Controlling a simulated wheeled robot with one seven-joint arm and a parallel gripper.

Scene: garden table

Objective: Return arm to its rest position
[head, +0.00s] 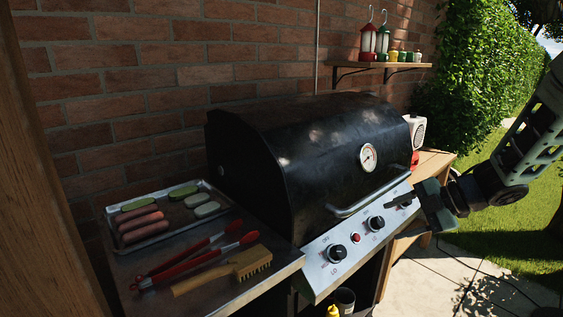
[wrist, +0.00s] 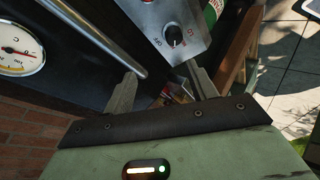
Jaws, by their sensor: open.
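My gripper (head: 407,203) is at the right of the head view, in front of the right end of the grill's control panel. In the wrist view my gripper (wrist: 162,92) shows two fingers spread apart with nothing held between them. The black grill (head: 300,155) has its lid closed, with a round thermometer (head: 368,157) and a metal handle (head: 365,196) on the front. In the wrist view the handle (wrist: 97,35) runs close by the left finger, and a knob (wrist: 174,36) shows beyond the fingers. I cannot tell whether a finger touches the grill.
A tray (head: 160,232) of sausages and green slices, red tongs (head: 200,258) and a brush (head: 225,270) lie on the left side shelf. A wooden table (head: 434,163) stands right of the grill. A wall shelf (head: 385,66) holds lanterns. Lawn and paving (head: 470,275) lie open at right.

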